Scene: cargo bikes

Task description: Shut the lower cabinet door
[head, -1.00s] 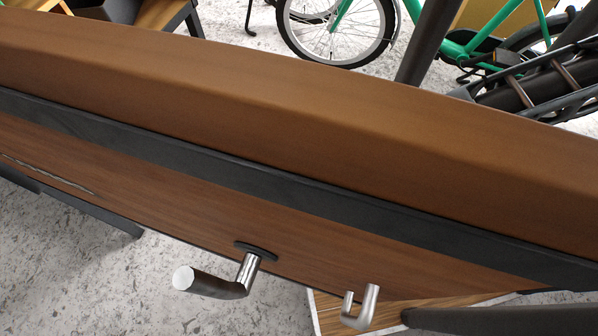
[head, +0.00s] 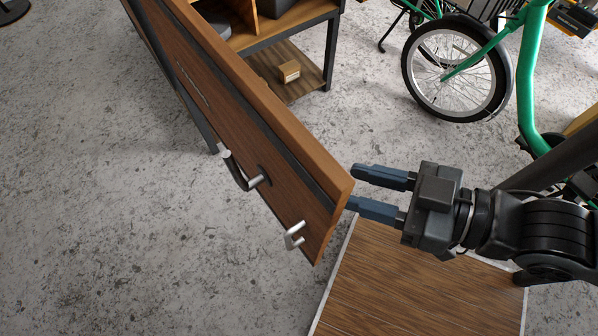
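A brown wooden door (head: 250,140) with a dark band stands open, seen from above and slanting from top left to lower right. It bears a dark, metal-tipped lever handle (head: 240,172) and a small metal hook (head: 295,236) near its free end. My gripper (head: 357,188) is just right of that end, its two blue-grey fingers pointing left and spread apart with nothing between them. The lower fingertip meets the door's edge in the picture; I cannot tell whether they touch. The cabinet (head: 290,40) is partly visible behind the door.
A small box (head: 289,71) sits on the cabinet's low shelf (head: 310,77). A green bike (head: 531,80) stands at the right. A wooden platform (head: 400,290) with a pale edge lies below my gripper. Bare concrete floor (head: 100,240) is free at the left.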

